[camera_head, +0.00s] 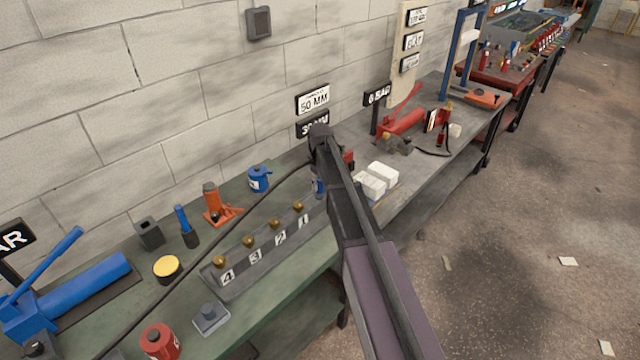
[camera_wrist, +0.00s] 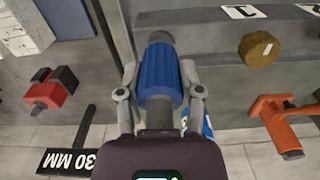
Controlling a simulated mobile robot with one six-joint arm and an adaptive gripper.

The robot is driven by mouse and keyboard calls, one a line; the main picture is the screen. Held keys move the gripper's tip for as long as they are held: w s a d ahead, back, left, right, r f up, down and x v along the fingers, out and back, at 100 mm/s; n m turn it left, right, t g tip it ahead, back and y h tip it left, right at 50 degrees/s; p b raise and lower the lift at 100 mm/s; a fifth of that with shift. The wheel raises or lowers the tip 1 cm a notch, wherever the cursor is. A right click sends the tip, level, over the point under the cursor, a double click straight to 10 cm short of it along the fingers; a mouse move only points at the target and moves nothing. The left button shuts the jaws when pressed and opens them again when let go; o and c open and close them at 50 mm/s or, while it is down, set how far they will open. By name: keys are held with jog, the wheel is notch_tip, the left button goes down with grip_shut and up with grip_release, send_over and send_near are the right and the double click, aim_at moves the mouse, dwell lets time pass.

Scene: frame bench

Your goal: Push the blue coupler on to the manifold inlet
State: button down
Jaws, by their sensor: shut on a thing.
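The blue coupler (camera_wrist: 160,76) is a ribbed blue sleeve with grey ends, held between the two fingers of my gripper (camera_wrist: 158,84). Its grey front end points to the top of the wrist view. In the head view a bit of blue coupler (camera_head: 319,186) shows beside my dark arm. The grey manifold (camera_head: 238,278) lies along the green bench, with brass caps and labels 4 to 1. Its label 1 end is nearest my gripper and shows at upper right in the wrist view (camera_wrist: 215,45). The inlet is not clearly visible; I cannot tell whether the coupler touches it.
A black hose runs along the bench to my gripper. A blue container (camera_head: 259,180) and an orange jack (camera_head: 214,207) stand behind the manifold. White blocks (camera_head: 370,186) and a red-and-black item (camera_wrist: 48,95) lie beyond the gripper. The wall stands close behind.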

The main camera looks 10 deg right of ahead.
jog(key=shift+f+b, duration=0.35)
jog(key=shift+f, duration=0.1)
jog(key=shift+c, duration=0.8)
grip_release()
jog(key=shift+r, duration=0.3)
notch_tip(320, 180, up, 10)
jog(key=p, duration=1)
jog(key=shift+f, duration=0.25)
jog(key=shift+a, duration=0.1)
jog(key=s+m, duration=0.6)
jog(key=s, duration=2.3)
jog(key=shift+d+m, duration=0.35)
jog(key=shift+m, duration=0.05)
